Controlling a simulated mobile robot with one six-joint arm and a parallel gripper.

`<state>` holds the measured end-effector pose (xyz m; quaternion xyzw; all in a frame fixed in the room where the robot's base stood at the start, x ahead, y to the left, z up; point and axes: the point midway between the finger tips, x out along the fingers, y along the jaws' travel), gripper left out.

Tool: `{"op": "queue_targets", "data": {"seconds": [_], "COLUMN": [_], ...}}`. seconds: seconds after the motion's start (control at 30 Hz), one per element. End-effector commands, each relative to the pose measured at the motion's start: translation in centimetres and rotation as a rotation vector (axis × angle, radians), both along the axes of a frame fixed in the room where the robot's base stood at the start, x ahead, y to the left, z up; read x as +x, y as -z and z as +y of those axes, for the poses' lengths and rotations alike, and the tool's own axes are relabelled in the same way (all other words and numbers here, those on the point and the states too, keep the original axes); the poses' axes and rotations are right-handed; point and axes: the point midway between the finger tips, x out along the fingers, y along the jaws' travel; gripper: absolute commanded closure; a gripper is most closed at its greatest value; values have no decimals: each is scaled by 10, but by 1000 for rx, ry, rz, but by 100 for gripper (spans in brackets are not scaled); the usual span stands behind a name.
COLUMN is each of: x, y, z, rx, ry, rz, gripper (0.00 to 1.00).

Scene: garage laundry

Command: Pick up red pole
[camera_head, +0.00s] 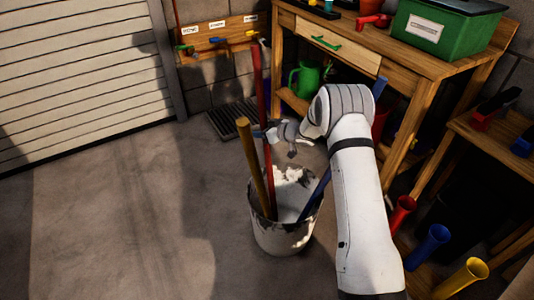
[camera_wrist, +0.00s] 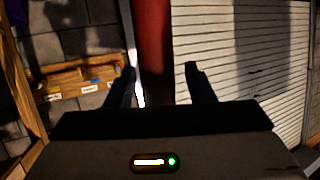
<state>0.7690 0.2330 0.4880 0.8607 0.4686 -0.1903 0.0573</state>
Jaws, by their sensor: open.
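The red pole (camera_head: 262,110) stands nearly upright in a worn white bucket (camera_head: 284,238), leaning slightly left at its top. My gripper (camera_head: 268,133) is at the pole's middle height, reaching in from the right. In the wrist view the red pole (camera_wrist: 154,45) runs between my two open fingers (camera_wrist: 160,72), nearer the left one. The fingers are not closed on it. The gripper body hides the pole's lower part in that view. A yellow pole (camera_head: 252,160) leans left in the same bucket. A blue pole (camera_head: 314,194) leans right, partly hidden behind my arm.
A wooden workbench (camera_head: 430,66) with a green box (camera_head: 445,28) stands at the back right. Red, blue and yellow flared holders (camera_head: 430,245) stand at the lower right. A wall rack (camera_head: 218,40) hangs behind. The floor (camera_head: 120,225) left of the bucket is clear.

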Motion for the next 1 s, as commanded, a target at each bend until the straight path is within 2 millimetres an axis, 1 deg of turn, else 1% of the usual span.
{"op": "queue_targets", "data": {"seconds": [0.1,0.13,0.7,1.0], "x": [0,0,0,0], "y": [-1,-1,-1,-1], "z": [0,0,-1,-2], "rx": [0,0,-1,0], "ry": [0,1,2,2], "rz": [0,0,-1,-1], "gripper": [51,53,99,100]}}
